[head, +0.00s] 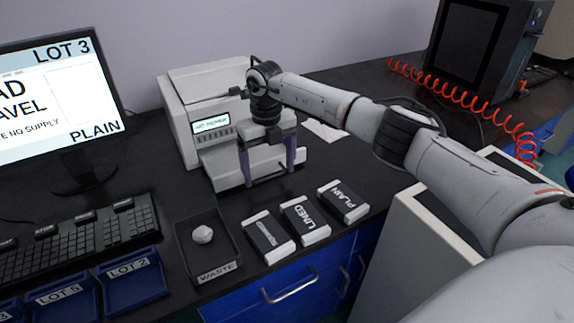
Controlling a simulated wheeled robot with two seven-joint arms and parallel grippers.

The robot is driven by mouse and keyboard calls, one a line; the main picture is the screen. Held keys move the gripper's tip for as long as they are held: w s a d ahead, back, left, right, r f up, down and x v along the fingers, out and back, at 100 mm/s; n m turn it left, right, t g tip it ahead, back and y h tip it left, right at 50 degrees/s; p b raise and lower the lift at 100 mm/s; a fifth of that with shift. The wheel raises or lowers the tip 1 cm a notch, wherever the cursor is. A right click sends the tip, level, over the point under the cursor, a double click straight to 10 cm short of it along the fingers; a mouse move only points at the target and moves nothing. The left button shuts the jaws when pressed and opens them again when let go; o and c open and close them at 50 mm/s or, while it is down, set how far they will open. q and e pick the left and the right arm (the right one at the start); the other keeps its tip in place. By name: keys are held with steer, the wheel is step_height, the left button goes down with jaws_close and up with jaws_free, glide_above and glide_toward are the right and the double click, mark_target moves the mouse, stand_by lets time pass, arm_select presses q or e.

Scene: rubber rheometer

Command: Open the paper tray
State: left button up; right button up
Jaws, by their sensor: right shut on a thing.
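A white printer (209,95) stands on the dark bench near the middle, with a small lit display on its front. My right arm reaches in from the right and over the printer's front. My right gripper (268,172) points down at the lower front, one finger on each side of the white paper tray front (268,160), and is shut on it. The gripper body hides part of the tray and printer front. I cannot tell how far the tray is out. My left gripper is not in view.
Three packs, including LINED (305,220) and PLAIN (343,202), lie in front of the printer. A WASTE tray (220,272) holds a crumpled ball. A monitor (55,95), keyboard (85,240) and blue lot trays (132,282) are at left. A red coiled hose (460,95) runs at right.

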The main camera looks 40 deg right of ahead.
steer(key=shift+s+d, duration=0.1)
steer(key=shift+s, duration=0.05)
steer(key=o, duration=1.2)
steer(key=shift+c, duration=0.2)
steer(key=shift+o, duration=0.4)
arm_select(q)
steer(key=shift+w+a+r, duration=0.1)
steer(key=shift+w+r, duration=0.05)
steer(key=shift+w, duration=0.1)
arm_select(e)
steer(key=shift+r, duration=0.15)
steer(key=shift+r, duration=0.3)
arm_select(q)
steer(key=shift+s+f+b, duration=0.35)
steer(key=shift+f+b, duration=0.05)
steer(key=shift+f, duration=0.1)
arm_select(e)
step_height(320, 180, up, 10)
steer(key=shift+f, duration=0.25)
